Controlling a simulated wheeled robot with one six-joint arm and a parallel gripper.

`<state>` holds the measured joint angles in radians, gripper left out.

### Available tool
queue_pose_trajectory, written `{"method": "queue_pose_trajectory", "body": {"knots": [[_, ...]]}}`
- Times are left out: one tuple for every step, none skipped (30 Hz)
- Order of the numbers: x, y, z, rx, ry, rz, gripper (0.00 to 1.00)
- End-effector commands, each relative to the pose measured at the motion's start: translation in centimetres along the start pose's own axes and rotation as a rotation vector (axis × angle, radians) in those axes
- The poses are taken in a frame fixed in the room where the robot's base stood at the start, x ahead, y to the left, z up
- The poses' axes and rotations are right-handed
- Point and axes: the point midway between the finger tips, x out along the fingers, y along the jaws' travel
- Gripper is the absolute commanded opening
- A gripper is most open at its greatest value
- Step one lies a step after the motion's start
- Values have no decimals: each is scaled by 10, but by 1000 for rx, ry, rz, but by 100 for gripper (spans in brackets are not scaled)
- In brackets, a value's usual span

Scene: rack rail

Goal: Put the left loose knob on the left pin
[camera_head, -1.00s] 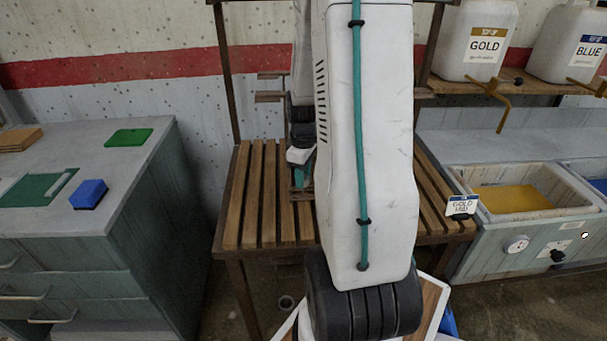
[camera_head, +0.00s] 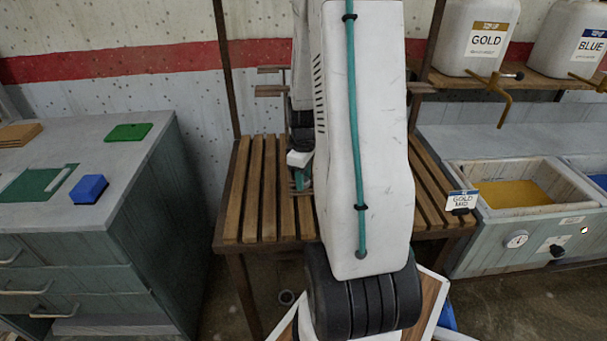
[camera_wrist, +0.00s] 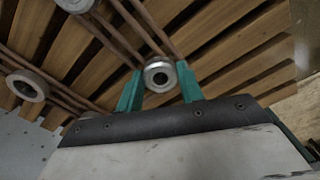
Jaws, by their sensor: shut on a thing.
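My gripper (camera_wrist: 160,88) has two green fingers and is shut on a round metal knob (camera_wrist: 159,76) with a dark centre, seen in the wrist view. Brown rods (camera_wrist: 141,27) run behind the held knob; I cannot tell whether it touches or sits on one. Another round metal piece (camera_wrist: 27,87) shows at the left of the wrist view, and one more (camera_wrist: 75,4) is cut by the top edge. In the head view my gripper (camera_head: 300,178) is small and mostly covered by my arm. Brown rods (camera_head: 270,92) stick out left of it; the knob is hidden there.
A slatted wooden bench (camera_head: 256,195) lies under my arm. A grey cabinet (camera_head: 145,175) with a blue block (camera_head: 88,189) and green pads stands left. A dye trough (camera_head: 515,195) and a shelf with white canisters (camera_head: 480,38) stand right.

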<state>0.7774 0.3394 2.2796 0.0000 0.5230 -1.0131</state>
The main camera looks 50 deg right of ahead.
Motion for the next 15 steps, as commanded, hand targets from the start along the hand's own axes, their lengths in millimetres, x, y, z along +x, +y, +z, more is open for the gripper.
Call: {"method": "queue_pose_trajectory", "body": {"knots": [[1,0,0,0,0,-1,14],[2,0,0,0,0,-1,14],[2,0,0,0,0,-1,14],[2,0,0,0,0,-1,14],[2,0,0,0,0,0,14],[2,0,0,0,0,0,14],[2,0,0,0,0,0,14],[2,0,0,0,0,0,14],[2,0,0,0,0,0,14],[2,0,0,0,0,0,14],[2,0,0,0,0,0,14],[2,0,0,0,0,0,14],[2,0,0,0,0,0,14],[2,0,0,0,0,0,40],[2,0,0,-1,0,0,51]]}}
